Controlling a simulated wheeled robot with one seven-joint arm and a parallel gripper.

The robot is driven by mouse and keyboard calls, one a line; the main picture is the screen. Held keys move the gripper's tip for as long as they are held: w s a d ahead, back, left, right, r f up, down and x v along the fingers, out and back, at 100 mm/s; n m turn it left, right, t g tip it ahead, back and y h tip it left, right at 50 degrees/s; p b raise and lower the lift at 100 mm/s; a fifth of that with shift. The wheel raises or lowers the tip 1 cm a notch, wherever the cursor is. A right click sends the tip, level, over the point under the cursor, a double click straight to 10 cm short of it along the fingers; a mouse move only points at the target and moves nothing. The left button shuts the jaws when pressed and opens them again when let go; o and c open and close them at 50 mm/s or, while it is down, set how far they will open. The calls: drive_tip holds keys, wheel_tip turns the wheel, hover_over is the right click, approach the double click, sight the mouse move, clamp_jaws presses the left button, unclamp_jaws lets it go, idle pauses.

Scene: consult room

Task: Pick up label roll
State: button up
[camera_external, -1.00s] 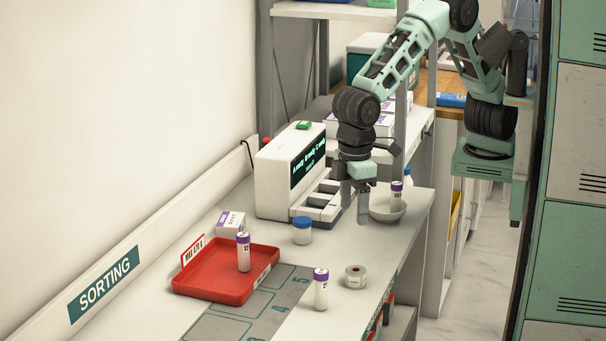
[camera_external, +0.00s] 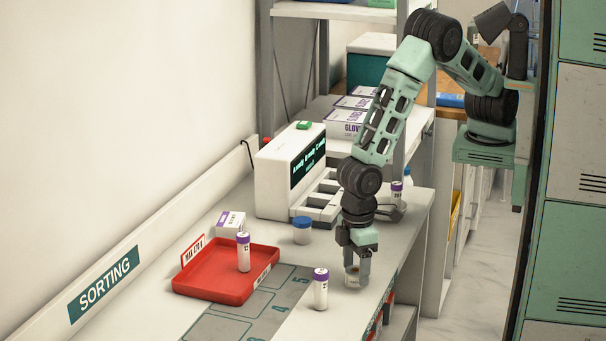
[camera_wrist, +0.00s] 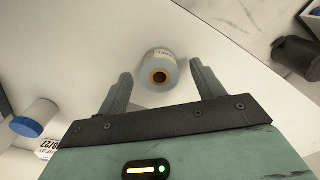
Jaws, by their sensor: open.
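The label roll (camera_wrist: 158,66) is a pale roll with a brown core. In the wrist view it lies on the white counter between and just beyond my two fingertips. In the external view my gripper (camera_external: 357,280) points down at the roll's place near the counter's front edge. The roll is mostly hidden there behind the fingers.
A purple-capped tube (camera_external: 321,290) stands close left of my gripper. A red tray (camera_external: 215,287) holds another purple-capped tube (camera_external: 243,252). A blue-lidded jar (camera_external: 302,231) and a white analyzer (camera_external: 283,180) stand behind. The counter's front edge is close on the right.

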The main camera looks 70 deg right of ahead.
drive_tip(key=shift+f, duration=0.95)
drive_tip(key=shift+c, duration=0.4)
drive_tip(key=c, duration=1)
